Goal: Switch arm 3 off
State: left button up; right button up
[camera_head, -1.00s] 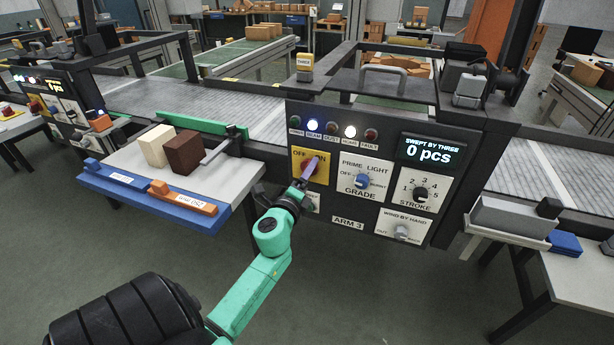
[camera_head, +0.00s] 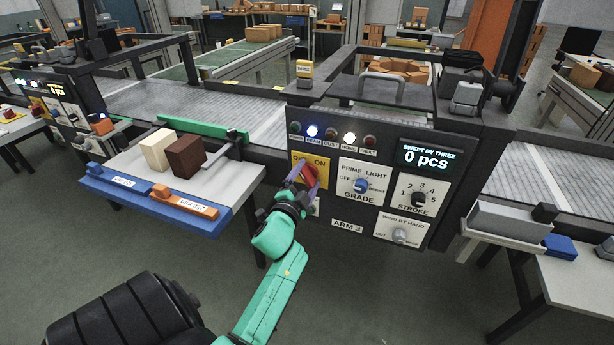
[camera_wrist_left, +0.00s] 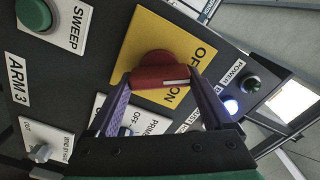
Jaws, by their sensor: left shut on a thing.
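The ARM 3 panel (camera_head: 348,226) stands in the middle, facing me. Its red rotary switch (camera_head: 309,177) sits on a yellow OFF/ON plate (camera_head: 297,158). In the left wrist view the red switch (camera_wrist_left: 160,72) has a white mark at its right end, close to the word ON on the yellow plate (camera_wrist_left: 150,35). My left gripper (camera_head: 303,181) is at the switch; in the left wrist view its two fingers (camera_wrist_left: 160,100) are on either side of the red handle, shut on it. My right gripper is not in view.
Beside the switch are the GRADE knob (camera_head: 361,185), the STROKE knob (camera_head: 419,198) and a hand-wind knob (camera_head: 399,235). The display (camera_head: 430,155) reads 0 pcs; the beam and home lamps are lit. A table (camera_head: 220,182) with cream and brown blocks stands left.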

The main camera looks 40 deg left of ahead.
pick_arm(q)
jog(key=shift+n+p, duration=0.45)
jog(key=shift+n, duration=0.75)
jog(key=o, duration=1.1)
jog(key=shift+o, duration=0.2)
